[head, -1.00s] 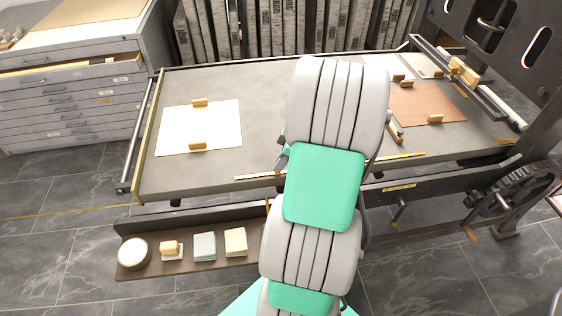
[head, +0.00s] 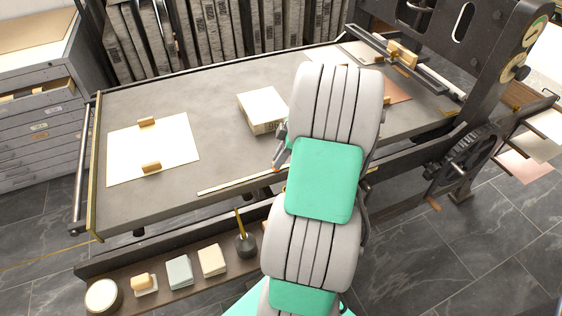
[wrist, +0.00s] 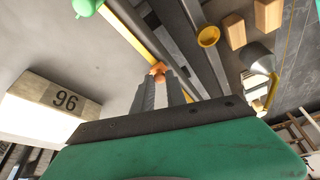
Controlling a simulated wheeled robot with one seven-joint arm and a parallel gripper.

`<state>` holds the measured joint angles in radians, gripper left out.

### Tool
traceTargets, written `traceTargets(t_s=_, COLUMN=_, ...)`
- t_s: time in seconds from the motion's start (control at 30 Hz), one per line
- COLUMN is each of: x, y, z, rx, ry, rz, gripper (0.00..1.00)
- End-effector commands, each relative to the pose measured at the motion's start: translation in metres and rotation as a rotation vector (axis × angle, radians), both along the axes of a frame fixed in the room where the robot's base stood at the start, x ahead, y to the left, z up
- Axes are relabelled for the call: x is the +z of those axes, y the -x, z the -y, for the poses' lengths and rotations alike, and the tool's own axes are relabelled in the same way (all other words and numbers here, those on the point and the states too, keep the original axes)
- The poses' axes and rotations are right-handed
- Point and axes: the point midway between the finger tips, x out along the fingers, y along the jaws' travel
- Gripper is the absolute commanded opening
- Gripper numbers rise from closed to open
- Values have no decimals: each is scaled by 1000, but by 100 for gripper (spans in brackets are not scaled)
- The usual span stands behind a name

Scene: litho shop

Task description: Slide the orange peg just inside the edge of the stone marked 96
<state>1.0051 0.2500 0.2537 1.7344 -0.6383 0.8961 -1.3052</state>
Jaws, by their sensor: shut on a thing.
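The stone marked 96 (head: 262,110) is a cream-topped block on the grey press bed, just left of my arm in the head view. In the wrist view its grey side with the number 96 (wrist: 62,97) shows at the left. My gripper (wrist: 161,80) is shut on the orange peg (wrist: 158,68), whose orange end shows at the fingertips. The peg is apart from the stone, to its right in the wrist view, above the area by the bed's edge. My arm hides most of the gripper and the peg in the head view.
A white sheet with two wooden blocks (head: 153,150) lies on the bed's left. A yellow rule (head: 235,181) lies along the bed's near edge. The shelf below holds several blocks and a dark pot with a brush (head: 245,243). The bed between sheet and stone is clear.

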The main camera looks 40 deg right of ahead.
Motion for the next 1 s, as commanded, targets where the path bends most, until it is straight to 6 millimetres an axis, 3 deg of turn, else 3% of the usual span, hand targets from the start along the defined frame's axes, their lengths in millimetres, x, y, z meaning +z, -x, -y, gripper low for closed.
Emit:
traceTargets(t_s=0.37, x=-1, y=0, z=-1, rx=15, ry=-3, rz=-3, gripper=0)
traceTargets(t_s=0.4, x=-1, y=0, z=0, rx=14, ry=-3, rz=-4, gripper=20)
traceTargets(t_s=0.63, x=-1, y=0, z=1, rx=11, ry=-2, rz=-2, gripper=39)
traceTargets(t_s=0.87, x=0, y=0, z=1, rx=12, ry=-2, rz=-2, gripper=39)
traceTargets(t_s=1.0, x=12, y=3, z=5, rx=12, ry=0, rz=0, gripper=39)
